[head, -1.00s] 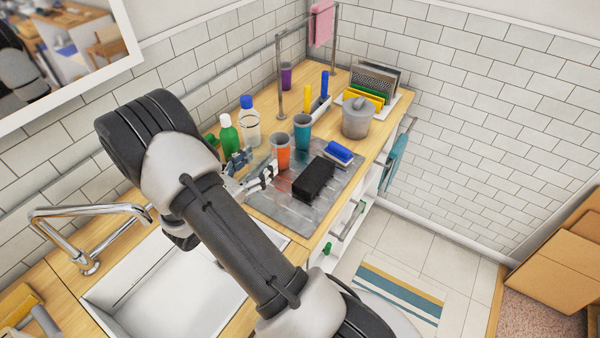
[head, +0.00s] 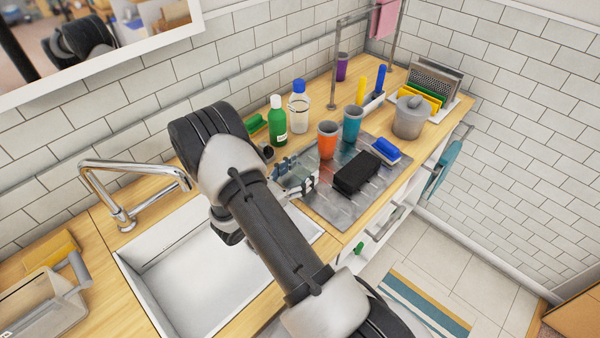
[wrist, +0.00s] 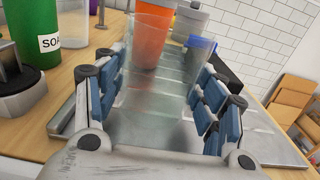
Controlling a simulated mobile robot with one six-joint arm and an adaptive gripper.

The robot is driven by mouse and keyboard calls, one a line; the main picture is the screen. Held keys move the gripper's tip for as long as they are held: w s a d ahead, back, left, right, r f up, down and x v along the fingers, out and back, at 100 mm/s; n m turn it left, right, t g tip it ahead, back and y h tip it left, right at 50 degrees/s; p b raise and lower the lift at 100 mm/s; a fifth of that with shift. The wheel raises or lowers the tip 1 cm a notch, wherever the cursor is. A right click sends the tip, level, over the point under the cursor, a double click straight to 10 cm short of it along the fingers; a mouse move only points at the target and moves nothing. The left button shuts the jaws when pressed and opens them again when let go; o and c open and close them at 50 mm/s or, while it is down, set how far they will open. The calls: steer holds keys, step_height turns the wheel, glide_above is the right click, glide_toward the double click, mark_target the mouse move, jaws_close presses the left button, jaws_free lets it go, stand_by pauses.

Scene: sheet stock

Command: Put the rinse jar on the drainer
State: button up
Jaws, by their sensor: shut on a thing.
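My gripper (head: 296,180) is over the sink-side edge of the drainer in the head view. In the wrist view its blue-padded fingers (wrist: 165,105) are shut on the rinse jar (wrist: 155,118), a clear glass vessel that is faint and see-through. The jar barely shows in the head view. The drainer (head: 337,211) is a grey ribbed metal tray on the wooden counter; its ribs (wrist: 270,135) also show in the wrist view. I cannot tell whether the jar's base touches it.
On the drainer stand an orange cup (head: 327,141), a teal cup (head: 352,124), a black block (head: 357,172) and a blue brush (head: 386,150). A green soap bottle (head: 277,122) and a clear blue-capped bottle (head: 299,108) stand behind. The sink (head: 200,275) is at left. The drainer's near corner is bare.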

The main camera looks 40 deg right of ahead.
steer(key=shift+f, duration=0.2)
steer(key=o, duration=1.4)
steer(key=shift+r, duration=0.15)
steer(key=shift+a+r, duration=0.1)
steer(key=shift+r, duration=0.05)
steer(key=a, duration=0.8)
steer(key=s+a, duration=0.1)
steer(key=a, duration=0.2)
steer(key=shift+a, duration=0.4)
